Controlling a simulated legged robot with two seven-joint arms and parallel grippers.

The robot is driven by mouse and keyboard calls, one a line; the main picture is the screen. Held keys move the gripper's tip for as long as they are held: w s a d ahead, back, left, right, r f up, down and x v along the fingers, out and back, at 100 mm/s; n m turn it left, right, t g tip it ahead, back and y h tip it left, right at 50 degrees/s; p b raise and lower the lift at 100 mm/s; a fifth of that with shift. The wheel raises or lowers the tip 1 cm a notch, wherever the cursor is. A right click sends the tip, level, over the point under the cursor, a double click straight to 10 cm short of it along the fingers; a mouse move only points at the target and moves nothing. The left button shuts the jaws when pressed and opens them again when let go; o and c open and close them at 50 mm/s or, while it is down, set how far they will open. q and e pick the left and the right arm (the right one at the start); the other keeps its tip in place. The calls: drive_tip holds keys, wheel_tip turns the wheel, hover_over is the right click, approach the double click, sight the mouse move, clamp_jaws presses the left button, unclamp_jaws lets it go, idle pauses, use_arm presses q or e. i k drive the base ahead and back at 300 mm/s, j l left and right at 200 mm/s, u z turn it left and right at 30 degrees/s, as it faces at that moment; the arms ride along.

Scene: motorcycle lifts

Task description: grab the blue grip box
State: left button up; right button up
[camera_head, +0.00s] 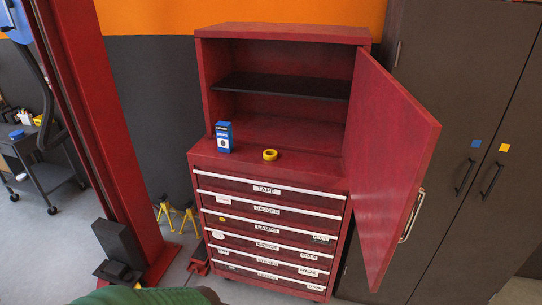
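The blue grip box (223,137) is a small upright carton with a dark blue and white face. It stands at the front left on the top surface of the red tool cabinet (266,172), just in front of the open upper cupboard. Neither of my grippers shows in the head view, so nothing is seen touching the box.
A yellow tape roll (270,155) lies to the right of the box. The red cupboard door (391,165) hangs open at the right. A red lift post (105,130) stands at the left, and yellow jack stands (177,215) are on the floor. Dark lockers (470,130) stand right.

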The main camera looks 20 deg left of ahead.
sight(224, 130)
drive_tip(key=i+j+u, duration=0.1)
drive_tip(key=u, duration=0.35)
drive_tip(key=i+j+u, duration=0.1)
drive_tip(key=u, duration=0.35)
drive_tip(key=i+u, duration=0.15)
drive_tip(key=u, duration=0.3)
drive_tip(key=i+u, duration=0.15)
drive_tip(key=u, duration=0.3)
